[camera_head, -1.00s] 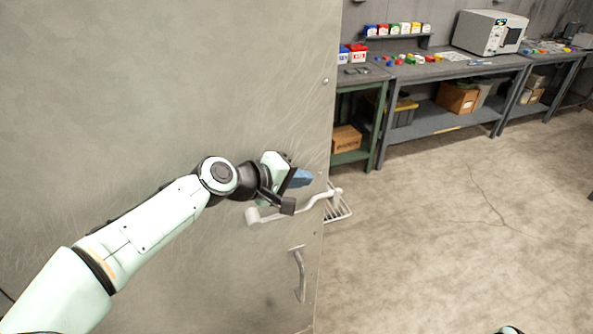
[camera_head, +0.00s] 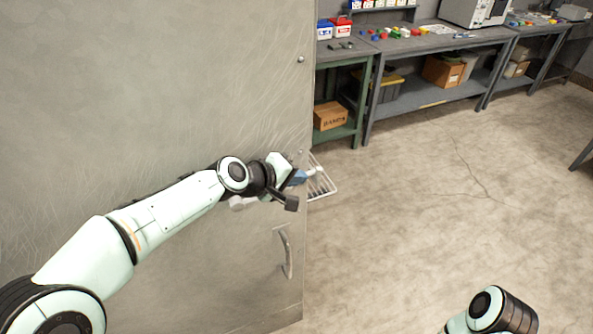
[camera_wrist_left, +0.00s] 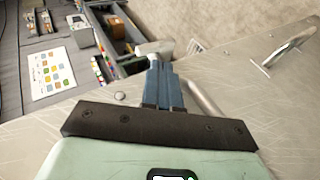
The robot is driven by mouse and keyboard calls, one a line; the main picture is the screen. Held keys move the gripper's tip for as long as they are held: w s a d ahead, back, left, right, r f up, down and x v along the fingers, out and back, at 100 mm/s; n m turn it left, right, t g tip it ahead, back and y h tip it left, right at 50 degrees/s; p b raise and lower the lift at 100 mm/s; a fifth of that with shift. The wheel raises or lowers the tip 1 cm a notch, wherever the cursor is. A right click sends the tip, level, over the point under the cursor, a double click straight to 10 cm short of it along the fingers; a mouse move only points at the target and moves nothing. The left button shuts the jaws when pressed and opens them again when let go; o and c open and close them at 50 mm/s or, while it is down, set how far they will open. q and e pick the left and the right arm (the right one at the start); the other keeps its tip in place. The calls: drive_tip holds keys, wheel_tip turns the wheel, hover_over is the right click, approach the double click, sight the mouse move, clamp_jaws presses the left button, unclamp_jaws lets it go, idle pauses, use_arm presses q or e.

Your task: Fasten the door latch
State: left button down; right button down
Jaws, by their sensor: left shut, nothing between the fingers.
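The steel door (camera_head: 130,90) fills the left of the head view. Its latch is a pale lever near the door's right edge. The lever's left end (camera_head: 240,203) shows below my left wrist; most of the rest is hidden behind my gripper. In the left wrist view the lever's pale knob (camera_wrist_left: 155,48) and grey bar (camera_wrist_left: 205,98) lie just beyond and beside my fingers. My left gripper (camera_head: 302,177) is shut and empty, its blue fingers close against the lever; contact is unclear. The fingers also show in the wrist view (camera_wrist_left: 165,85). My right gripper is out of view.
A curved pull handle (camera_head: 286,252) sits on the door below the latch. A wire rack (camera_head: 322,188) shows just past the door's edge. Workbenches (camera_head: 430,45) with boxes stand behind. The concrete floor (camera_head: 430,220) to the right is open.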

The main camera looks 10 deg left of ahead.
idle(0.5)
